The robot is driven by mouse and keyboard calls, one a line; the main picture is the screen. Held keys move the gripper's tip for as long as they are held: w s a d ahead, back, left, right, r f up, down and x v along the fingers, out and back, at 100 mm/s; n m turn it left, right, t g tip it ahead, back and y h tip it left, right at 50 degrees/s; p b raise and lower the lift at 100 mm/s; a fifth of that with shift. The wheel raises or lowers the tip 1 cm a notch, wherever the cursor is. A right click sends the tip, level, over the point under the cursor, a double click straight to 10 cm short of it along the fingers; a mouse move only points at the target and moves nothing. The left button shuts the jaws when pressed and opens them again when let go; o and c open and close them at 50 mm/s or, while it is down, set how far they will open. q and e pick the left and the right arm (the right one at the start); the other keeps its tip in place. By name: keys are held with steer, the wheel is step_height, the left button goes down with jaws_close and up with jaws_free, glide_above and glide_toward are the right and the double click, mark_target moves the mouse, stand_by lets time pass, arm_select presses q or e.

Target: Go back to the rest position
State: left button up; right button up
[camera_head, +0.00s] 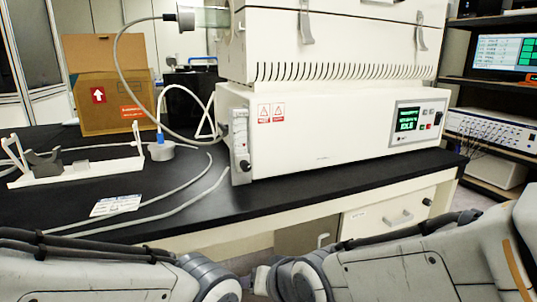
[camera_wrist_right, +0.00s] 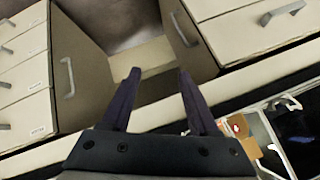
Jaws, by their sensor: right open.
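My right gripper (camera_wrist_right: 158,72) shows in the right wrist view with its two dark fingers spread apart and nothing between them. It points toward cabinet fronts and an open gap below the bench. In the head view both my arms lie bent along the bottom edge, in front of the bench. My left gripper is not in view.
A white stand (camera_head: 80,172) with a grey cradle, a grey round piece (camera_head: 160,151) on a cable, and a paper label (camera_head: 116,205) are on the bench's left. A cardboard box (camera_head: 110,105) stands behind. Loose hoses cross the bench. Drawers (camera_head: 388,220) are below its front edge.

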steer(key=s+d+f+n+g+h, duration=0.2)
steer(key=s+d+n+g, duration=0.1)
steer(key=s, duration=0.5)
steer(key=s+d+f+n+g+h, duration=0.2)
steer(key=s+d+f+n+g, duration=0.15)
steer(key=s, duration=0.35)
step_height(320, 180, up, 35)
steer(key=p, duration=3.3)
steer(key=shift+s+d+f+g+p, duration=0.25)
steer(key=shift+s+g+p, duration=0.1)
steer(key=shift+s+p, duration=0.1)
steer(key=shift+n, duration=0.25)
